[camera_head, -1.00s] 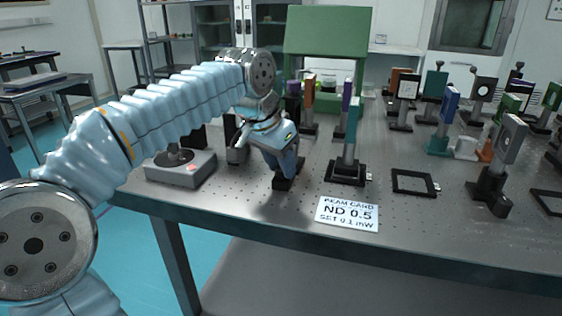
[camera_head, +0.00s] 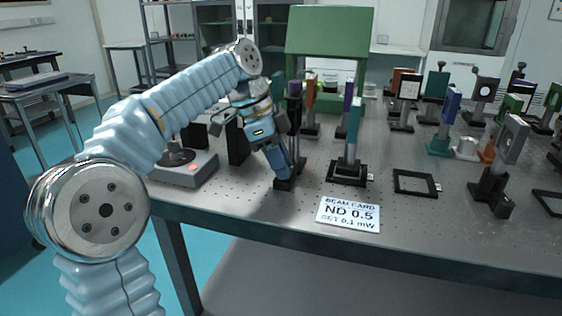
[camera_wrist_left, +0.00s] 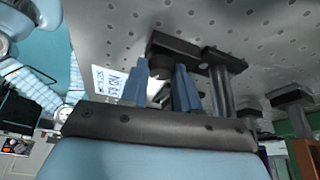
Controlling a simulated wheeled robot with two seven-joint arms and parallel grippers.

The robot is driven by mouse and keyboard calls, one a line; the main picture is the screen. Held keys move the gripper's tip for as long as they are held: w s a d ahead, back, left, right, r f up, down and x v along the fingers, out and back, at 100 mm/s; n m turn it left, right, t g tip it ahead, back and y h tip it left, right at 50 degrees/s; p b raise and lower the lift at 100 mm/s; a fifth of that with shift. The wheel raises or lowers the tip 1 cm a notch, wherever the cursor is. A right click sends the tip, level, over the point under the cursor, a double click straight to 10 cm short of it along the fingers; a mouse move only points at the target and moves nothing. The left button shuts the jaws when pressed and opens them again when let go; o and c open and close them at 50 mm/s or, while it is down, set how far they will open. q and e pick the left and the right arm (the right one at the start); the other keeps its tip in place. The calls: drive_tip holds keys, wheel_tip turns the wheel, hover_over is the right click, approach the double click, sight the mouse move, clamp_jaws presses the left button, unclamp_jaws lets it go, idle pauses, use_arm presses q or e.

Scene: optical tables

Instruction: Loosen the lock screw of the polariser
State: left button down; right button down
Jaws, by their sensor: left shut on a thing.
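A dark post mount (camera_head: 296,135), apparently the polariser's, stands near the table's front left part. Its black base (camera_head: 287,183) shows in the head view; the lower post (camera_wrist_left: 222,92) and base (camera_wrist_left: 190,47) show in the left wrist view. My left gripper (camera_head: 280,172) reaches down beside the post. In the left wrist view its two blue fingers (camera_wrist_left: 158,82) stand either side of a dark round knob (camera_wrist_left: 160,67), apparently the lock screw. The gripper is shut on it. The arm and hand partly hide the mount in the head view. My right gripper is not in view.
A grey box with a black top (camera_head: 187,168) stands left of my gripper. Another post mount (camera_head: 348,171) stands close on the right. A beam card (camera_head: 348,213) and a black frame (camera_head: 415,182) lie on the perforated table (camera_head: 275,222). Several more mounts stand farther right.

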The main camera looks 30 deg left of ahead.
use_arm(q)
drive_tip(key=shift+m+g, duration=0.6)
drive_tip(key=shift+m, duration=1.1)
drive_tip(key=shift+w+m, duration=0.1)
drive_tip(key=shift+m, duration=0.2)
drive_tip(key=c, duration=0.8)
unclamp_jaws()
